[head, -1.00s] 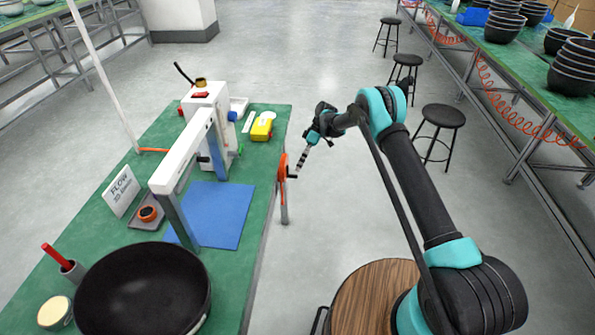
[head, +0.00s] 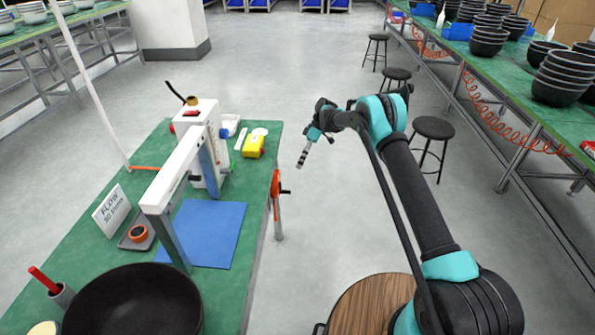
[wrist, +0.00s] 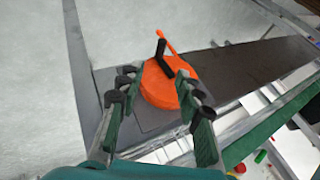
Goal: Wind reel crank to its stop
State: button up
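The orange reel (head: 275,188) is mounted at the right edge of the green bench, above a grey leg. Its black crank (head: 285,192) sticks out to the right. My gripper (head: 303,161) hangs above and to the right of the crank, with a visible gap. In the wrist view the round reel (wrist: 155,88) lies beyond my two spread fingers (wrist: 157,82), and the black crank (wrist: 172,55) points up and away across it. Nothing is held between the fingers. An orange stub at the reel's far rim also shows there.
The green bench (head: 255,215) holds a white press-like stand (head: 170,170), a blue mat (head: 215,222), a yellow box (head: 254,146) and a large black bowl (head: 130,305). Stools (head: 433,128) stand to the right.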

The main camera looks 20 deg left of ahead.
jog(key=n+t+y, duration=0.1)
jog(key=t, duration=0.5)
send_near(289, 191)
jog(key=x, duration=0.8)
jog(key=shift+a+f, duration=0.1)
jog(key=shift+a, duration=0.25)
grip_shut()
dwell(0.3)
